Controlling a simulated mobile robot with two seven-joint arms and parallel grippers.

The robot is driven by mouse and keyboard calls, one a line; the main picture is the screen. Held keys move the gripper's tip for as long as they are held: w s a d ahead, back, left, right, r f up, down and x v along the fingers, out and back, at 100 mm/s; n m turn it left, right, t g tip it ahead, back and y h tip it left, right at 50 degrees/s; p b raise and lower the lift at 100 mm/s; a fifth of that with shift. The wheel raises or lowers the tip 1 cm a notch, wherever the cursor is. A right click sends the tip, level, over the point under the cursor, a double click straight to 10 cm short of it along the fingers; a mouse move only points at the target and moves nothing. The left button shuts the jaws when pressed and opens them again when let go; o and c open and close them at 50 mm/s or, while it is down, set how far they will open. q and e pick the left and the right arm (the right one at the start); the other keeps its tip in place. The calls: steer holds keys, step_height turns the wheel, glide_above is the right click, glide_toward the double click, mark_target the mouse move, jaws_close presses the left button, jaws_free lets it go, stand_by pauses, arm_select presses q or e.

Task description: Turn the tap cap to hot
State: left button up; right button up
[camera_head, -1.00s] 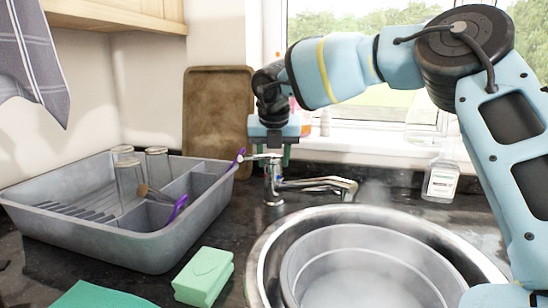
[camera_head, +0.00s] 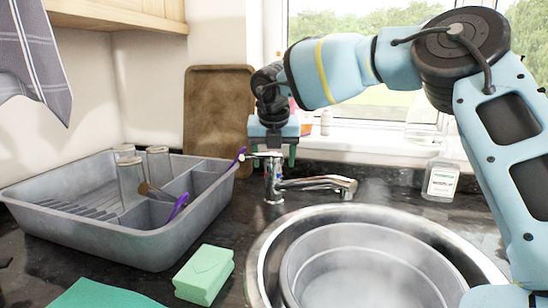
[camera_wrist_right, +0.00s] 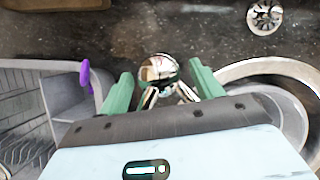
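The chrome tap (camera_head: 274,182) stands behind the sink, its spout (camera_head: 318,184) reaching right. A thin lever (camera_head: 262,155) shows at its top in the head view. My right gripper (camera_head: 272,155) points down over the tap. In the right wrist view its two green fingers (camera_wrist_right: 162,88) are apart, with the tap's round chrome cap (camera_wrist_right: 158,70) between them. Gaps show on both sides, so the gripper is open and not clamped on the cap. The hot and cold marks cannot be made out. My left gripper is not in view.
A grey basin (camera_head: 365,265) sits in the round steel sink (camera_head: 262,255). A grey dish rack (camera_head: 150,245) with glasses and purple-handled brushes stands close on the left. A green sponge (camera_head: 204,275) lies in front, a bottle (camera_head: 441,180) at right, and a brown board (camera_head: 215,115) leans behind.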

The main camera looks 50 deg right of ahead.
steer(key=v, duration=0.8)
steer(key=shift+p, duration=0.3)
steer(key=shift+f, duration=0.1)
steer(key=shift+c, duration=0.4)
